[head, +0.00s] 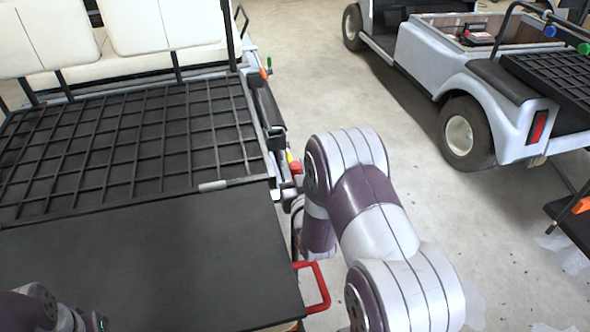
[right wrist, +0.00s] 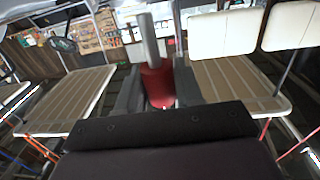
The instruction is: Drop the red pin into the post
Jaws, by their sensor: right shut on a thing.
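The red pin (right wrist: 157,84) shows in the right wrist view, with a grey metal shaft that points up in the picture. My right gripper (right wrist: 158,92) is shut on its red part, with one dark finger on each side. In the head view my right arm reaches in beside the near cart's right edge. Its gripper is mostly hidden there, and I cannot surely make out the pin. I cannot tell which part is the post. Part of my left arm shows at the lower left corner of the head view; its gripper is not in view.
The near cart has a black slatted rack (head: 130,150), a flat dark panel (head: 150,265) and a red handle (head: 318,288) at its right edge. Cream seats (head: 165,25) stand behind. Another cart (head: 460,75) is parked at the right. Bare floor (head: 340,95) lies between them.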

